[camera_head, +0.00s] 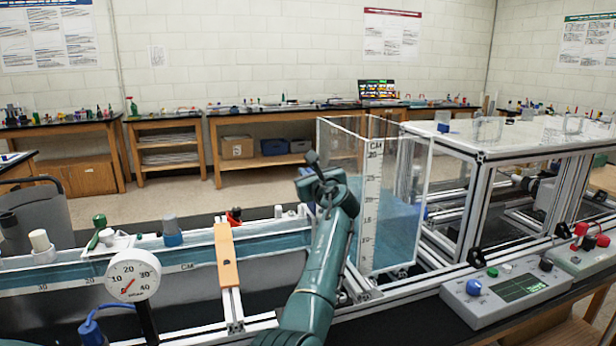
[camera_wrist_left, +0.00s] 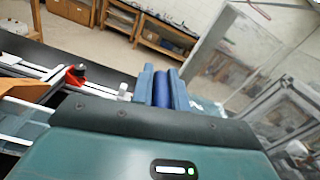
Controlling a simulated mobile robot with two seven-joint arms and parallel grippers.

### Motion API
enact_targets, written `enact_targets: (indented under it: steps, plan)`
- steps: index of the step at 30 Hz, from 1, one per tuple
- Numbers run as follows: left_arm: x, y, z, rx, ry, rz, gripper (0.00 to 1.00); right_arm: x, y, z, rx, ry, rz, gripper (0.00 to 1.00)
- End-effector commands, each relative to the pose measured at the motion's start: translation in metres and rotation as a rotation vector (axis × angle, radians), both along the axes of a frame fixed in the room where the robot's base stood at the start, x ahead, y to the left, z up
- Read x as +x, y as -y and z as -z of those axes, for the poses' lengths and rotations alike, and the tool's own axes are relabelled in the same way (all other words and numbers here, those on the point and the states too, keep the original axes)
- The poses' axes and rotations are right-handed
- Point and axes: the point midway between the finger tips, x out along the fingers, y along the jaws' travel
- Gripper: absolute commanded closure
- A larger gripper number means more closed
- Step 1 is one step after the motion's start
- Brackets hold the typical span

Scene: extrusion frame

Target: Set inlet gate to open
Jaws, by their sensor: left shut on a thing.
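My left arm reaches up from the bottom middle in the head view, and its gripper (camera_head: 318,176) is at the near left side of the clear water tank (camera_head: 402,190). In the left wrist view my left gripper (camera_wrist_left: 163,84) is shut on a blue rounded handle (camera_wrist_left: 163,88), held between its two teal fingers. The handle appears to belong to the inlet gate. The gate itself is hidden behind my gripper and arm, so its position cannot be told. My right gripper is not in view.
The water channel (camera_head: 187,258) runs left of the tank, crossed by an orange bar (camera_head: 226,257). A round dial gauge (camera_head: 133,275) stands in front. A control box (camera_head: 510,288) lies at right.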

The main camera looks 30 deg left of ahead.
Motion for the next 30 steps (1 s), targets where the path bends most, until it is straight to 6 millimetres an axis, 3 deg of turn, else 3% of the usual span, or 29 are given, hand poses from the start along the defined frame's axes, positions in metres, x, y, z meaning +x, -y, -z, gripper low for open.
enact_targets:
  steps: [2,3,9,20,30]
  plan:
    - [0.001,0.003,-0.005,0.006,0.01,0.009,1.0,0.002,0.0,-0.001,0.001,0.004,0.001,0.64]
    - [0.001,0.003,-0.005,0.006,0.01,0.009,0.81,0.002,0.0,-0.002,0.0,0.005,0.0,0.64]
    - [0.001,0.001,-0.003,0.004,0.006,0.005,0.64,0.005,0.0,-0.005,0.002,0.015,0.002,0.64]
    - [-0.003,0.005,-0.001,0.003,0.004,0.002,0.64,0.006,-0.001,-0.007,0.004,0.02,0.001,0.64]
    - [-0.042,0.051,0.0,0.0,0.006,0.005,0.64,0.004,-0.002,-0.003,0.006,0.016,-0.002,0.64]
